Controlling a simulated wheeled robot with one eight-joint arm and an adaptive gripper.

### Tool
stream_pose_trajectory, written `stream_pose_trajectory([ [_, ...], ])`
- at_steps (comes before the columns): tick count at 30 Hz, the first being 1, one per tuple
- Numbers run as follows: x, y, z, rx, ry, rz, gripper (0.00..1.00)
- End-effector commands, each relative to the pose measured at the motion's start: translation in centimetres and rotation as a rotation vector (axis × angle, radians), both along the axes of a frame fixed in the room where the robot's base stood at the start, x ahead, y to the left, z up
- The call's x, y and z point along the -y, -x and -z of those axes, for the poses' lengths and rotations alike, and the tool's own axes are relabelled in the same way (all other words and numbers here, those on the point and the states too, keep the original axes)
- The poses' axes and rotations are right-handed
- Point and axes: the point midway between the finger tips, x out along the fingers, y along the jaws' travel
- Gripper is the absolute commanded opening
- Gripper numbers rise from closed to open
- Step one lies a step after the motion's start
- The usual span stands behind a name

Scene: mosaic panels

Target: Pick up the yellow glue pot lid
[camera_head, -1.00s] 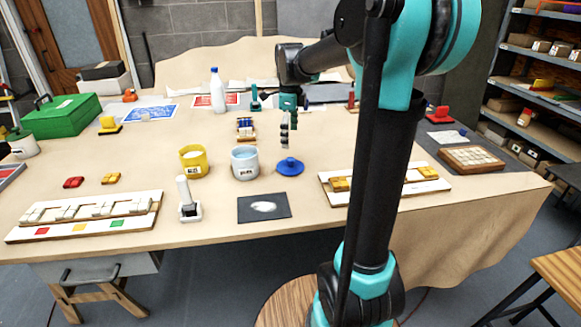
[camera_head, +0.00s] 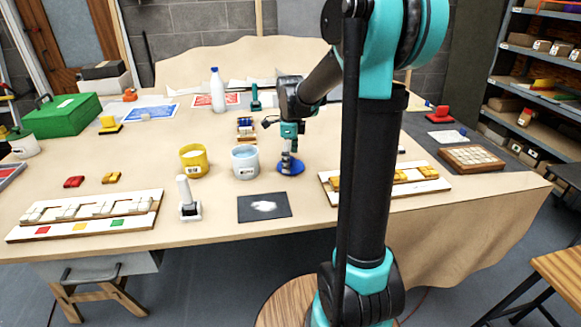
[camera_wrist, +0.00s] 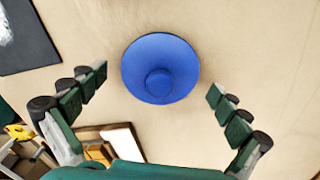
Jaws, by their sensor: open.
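A round blue lid (camera_head: 291,169) with a knob lies on the table right of the white pot (camera_head: 245,163), which has blue contents. The yellow glue pot (camera_head: 193,162) stands left of the white pot, uncovered and showing pale contents. I see no yellow lid in either view. My gripper (camera_head: 288,160) is just above the blue lid and partly covers it in the head view. In the wrist view, my open gripper (camera_wrist: 158,84) has its fingers apart on either side of the blue lid (camera_wrist: 160,55), with nothing between them touching it.
A dark card (camera_head: 250,208) with a white patch lies in front of the pots. A brush in a white holder (camera_head: 190,210) stands to its left. A mosaic panel (camera_head: 420,187) lies right of the lid. A white bottle (camera_head: 217,92) stands behind.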

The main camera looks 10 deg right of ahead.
Motion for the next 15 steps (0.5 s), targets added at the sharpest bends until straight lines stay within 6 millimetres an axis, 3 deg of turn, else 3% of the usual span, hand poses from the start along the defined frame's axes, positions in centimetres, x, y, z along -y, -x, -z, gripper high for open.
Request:
stream_pose_trajectory([
  [2,0.0,0.0,-0.02,0.0,0.0,0.0,0.99],
  [15,0.0,0.0,-0.03,0.0,0.0,0.0,0.44],
])
